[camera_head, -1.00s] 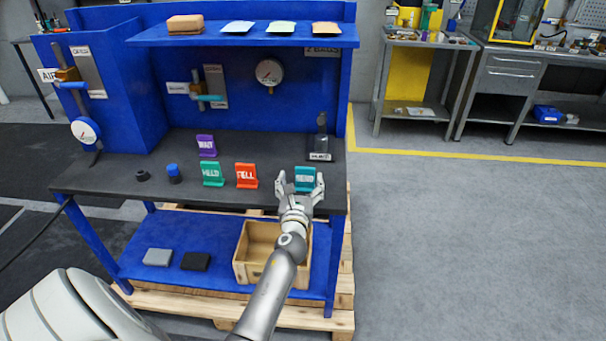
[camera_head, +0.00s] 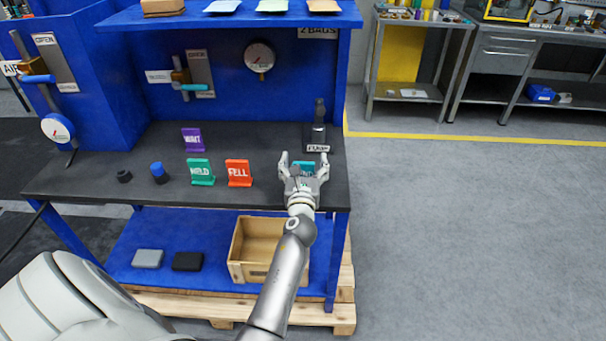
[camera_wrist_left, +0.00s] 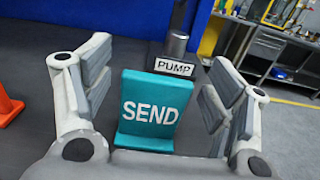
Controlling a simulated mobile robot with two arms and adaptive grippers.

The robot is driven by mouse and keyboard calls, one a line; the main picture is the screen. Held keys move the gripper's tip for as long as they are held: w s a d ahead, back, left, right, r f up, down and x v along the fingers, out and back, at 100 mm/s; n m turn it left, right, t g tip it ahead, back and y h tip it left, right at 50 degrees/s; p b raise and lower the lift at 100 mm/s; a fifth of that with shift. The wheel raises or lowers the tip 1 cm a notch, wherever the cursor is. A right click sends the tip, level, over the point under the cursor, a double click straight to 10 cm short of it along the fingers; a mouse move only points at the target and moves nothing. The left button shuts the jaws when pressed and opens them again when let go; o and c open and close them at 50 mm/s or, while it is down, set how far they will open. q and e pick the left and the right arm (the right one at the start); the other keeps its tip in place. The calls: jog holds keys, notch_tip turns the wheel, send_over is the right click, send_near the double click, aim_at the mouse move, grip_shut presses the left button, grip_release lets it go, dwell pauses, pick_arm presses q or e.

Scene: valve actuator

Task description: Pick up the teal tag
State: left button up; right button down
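The teal tag (camera_head: 306,167) reads SEND and stands upright near the right end of the dark bench top. In the left wrist view the teal tag (camera_wrist_left: 152,112) stands between the fingers, with a visible gap on both sides. My left gripper (camera_head: 304,162) is open around it, one finger on each side, and hides most of it in the head view. The left wrist view also shows the open left gripper (camera_wrist_left: 160,75). My right gripper is not in view.
A red-orange tag (camera_head: 239,173), a green tag (camera_head: 201,172) and a purple tag (camera_head: 193,139) stand to the left. The PUMP fixture (camera_head: 318,130) rises behind the teal tag. A wooden box (camera_head: 240,270) sits on the lower shelf. A blue upper shelf (camera_head: 230,20) overhangs the bench.

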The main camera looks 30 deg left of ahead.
pick_arm(q)
jog(key=shift+w+a+f, duration=0.1)
jog(key=shift+a+f, duration=0.05)
jog(key=c, duration=1.1)
jog(key=shift+o, duration=0.2)
